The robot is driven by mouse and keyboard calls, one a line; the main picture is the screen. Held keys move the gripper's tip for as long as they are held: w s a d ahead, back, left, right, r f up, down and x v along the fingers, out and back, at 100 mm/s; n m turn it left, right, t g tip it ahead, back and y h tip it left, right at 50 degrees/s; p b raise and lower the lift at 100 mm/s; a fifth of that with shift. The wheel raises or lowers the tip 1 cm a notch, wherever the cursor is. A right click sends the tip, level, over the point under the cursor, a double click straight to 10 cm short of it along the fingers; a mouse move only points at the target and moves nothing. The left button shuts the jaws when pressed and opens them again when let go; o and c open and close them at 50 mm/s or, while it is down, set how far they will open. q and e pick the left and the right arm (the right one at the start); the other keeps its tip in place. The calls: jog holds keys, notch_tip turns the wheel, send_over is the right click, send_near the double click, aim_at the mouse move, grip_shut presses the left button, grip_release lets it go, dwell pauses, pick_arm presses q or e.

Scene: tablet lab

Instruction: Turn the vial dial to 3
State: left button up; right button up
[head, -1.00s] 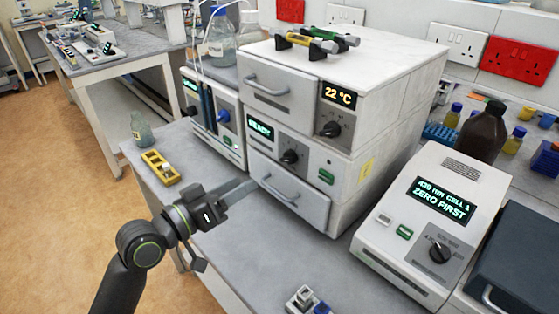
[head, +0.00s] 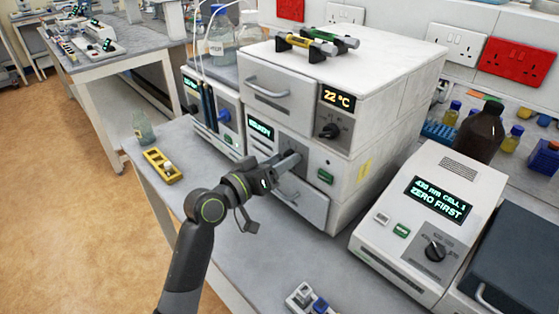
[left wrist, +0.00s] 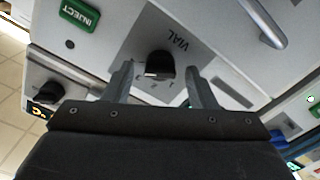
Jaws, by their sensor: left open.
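The vial dial (left wrist: 160,65) is a black round knob on a grey panel marked VIAL, with small numbers around its edge. A white mark shows on the knob, but I cannot tell which number it points at. My left gripper (left wrist: 159,72) is open, its two grey fingers on either side of the dial with gaps visible. In the head view my left gripper (head: 288,163) is at the front of the middle unit (head: 345,172) and hides the dial. My right gripper is not in view.
A green INJECT button (left wrist: 80,13) is near the dial. The drawer handle (left wrist: 262,22) is also close by. A box with a 22 °C display (head: 342,96) sits on top. A cell reader (head: 400,225) stands at right; a yellow rack (head: 162,166) lies at left.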

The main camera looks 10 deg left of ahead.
pick_arm(q)
jog(key=c, duration=1)
jog(key=shift+o, duration=0.2)
jog(key=shift+r+n+p, duration=0.1)
jog(key=shift+n+p, duration=1.6)
jog(key=shift+n, duration=0.2)
jog(key=shift+n+p, duration=0.8)
jog(key=shift+n, duration=0.3)
jog(key=shift+n+p, duration=0.55)
jog(key=shift+n, duration=0.35)
jog(key=shift+f, duration=0.2)
jog(key=o, duration=1)
jog(key=shift+c, duration=0.2)
jog(key=shift+a, duration=0.15)
